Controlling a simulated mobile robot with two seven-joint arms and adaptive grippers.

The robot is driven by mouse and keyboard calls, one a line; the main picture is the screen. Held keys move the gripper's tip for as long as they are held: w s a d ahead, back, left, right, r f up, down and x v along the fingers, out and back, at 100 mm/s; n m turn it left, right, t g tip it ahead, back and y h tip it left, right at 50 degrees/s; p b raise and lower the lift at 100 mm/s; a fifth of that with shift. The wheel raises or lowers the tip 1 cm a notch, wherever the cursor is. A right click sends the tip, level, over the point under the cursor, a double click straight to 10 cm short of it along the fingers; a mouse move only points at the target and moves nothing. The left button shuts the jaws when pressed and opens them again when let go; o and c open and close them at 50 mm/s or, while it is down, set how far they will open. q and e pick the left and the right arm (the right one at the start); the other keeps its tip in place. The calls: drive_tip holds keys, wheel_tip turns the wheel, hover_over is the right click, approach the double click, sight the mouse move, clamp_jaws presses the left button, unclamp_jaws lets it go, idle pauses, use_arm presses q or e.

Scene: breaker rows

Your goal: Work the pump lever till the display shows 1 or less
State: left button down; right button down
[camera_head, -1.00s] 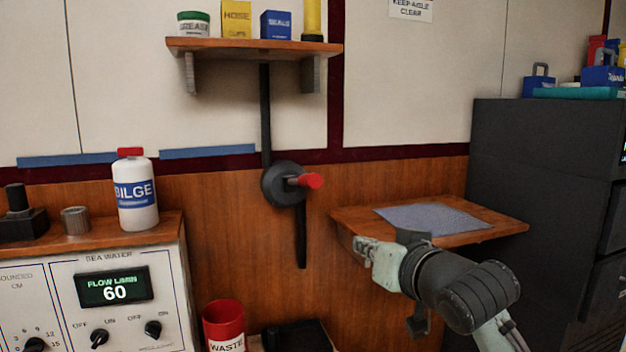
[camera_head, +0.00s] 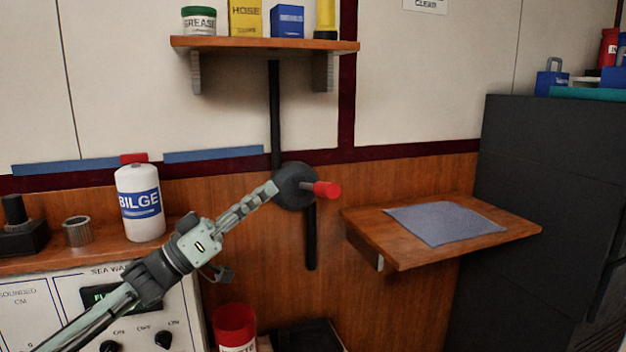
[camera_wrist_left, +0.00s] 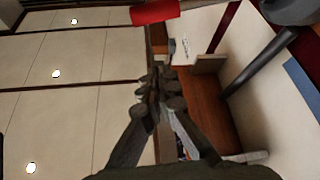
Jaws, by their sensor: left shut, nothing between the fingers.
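The pump on the wood-panelled wall has a round dark hub (camera_head: 290,185) with a red-tipped lever (camera_head: 326,190) sticking out to the right. My left gripper (camera_head: 271,188) is shut and empty. Its fingertips appear at the hub's left edge; whether they touch it I cannot tell. In the left wrist view the red grip (camera_wrist_left: 155,11) is above the closed fingertips (camera_wrist_left: 155,84), apart from them in the picture. The display (camera_head: 98,297) is mostly covered by my left arm; its number is hidden. My right gripper is out of view.
A shelf (camera_head: 262,43) with cans and boxes hangs above the pump. A bilge bottle (camera_head: 140,203) stands on the left console. A side shelf (camera_head: 385,249) with a grey mat is to the right, and a red waste bin (camera_head: 235,325) is below.

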sight(316, 187)
use_arm(q)
drive_tip(key=shift+d+r, duration=0.1)
